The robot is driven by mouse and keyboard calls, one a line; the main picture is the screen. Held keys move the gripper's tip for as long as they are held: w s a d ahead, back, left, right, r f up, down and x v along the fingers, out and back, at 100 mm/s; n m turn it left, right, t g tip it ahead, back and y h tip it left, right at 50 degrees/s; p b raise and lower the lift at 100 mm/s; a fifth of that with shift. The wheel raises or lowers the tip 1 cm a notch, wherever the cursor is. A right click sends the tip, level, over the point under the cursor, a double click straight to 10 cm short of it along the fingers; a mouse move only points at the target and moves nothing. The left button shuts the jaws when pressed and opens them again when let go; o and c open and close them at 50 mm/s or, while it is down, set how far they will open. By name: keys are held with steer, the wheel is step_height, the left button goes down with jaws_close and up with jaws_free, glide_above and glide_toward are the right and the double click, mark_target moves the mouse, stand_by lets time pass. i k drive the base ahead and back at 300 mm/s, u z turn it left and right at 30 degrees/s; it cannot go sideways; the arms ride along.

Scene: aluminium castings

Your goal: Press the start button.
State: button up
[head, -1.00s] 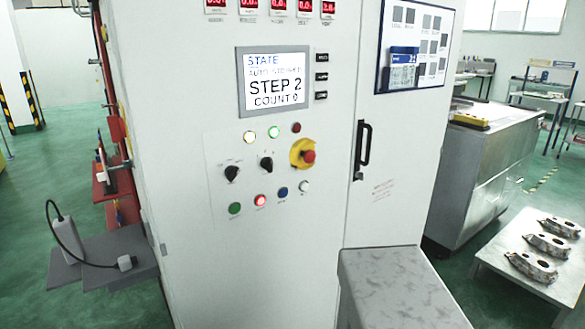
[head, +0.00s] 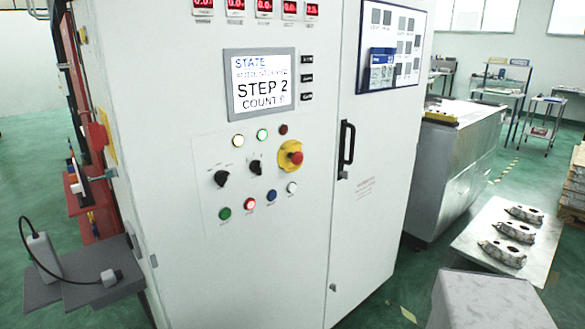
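The white control cabinet (head: 290,235) stands in front of me. Its panel carries several round buttons and lamps. The lower row has a green button (head: 224,214), a lit red one (head: 249,205), a blue one (head: 271,196) and a white one (head: 292,187). Their labels are too small to read, so I cannot tell which is marked start. A red emergency stop (head: 296,157) on a yellow base sits at the upper right. Two black selector knobs sit between the rows. The display (head: 261,83) reads STEP 2 and COUNT 0. My gripper is not in view.
A black door handle (head: 346,147) sticks out right of the panel. Castings (head: 503,253) lie on a low metal table (head: 470,232) at the right. A grey shelf (head: 72,284) with a corded device (head: 42,256) juts out at the lower left. Green floor shows on both sides.

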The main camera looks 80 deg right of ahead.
mark_target(225, 214)
steer(key=u, duration=0.1)
steer(key=k, duration=0.25)
steer(key=z, duration=2.55)
steer(key=k, duration=0.6)
steer(key=u, duration=0.2)
steer(key=i, duration=0.6)
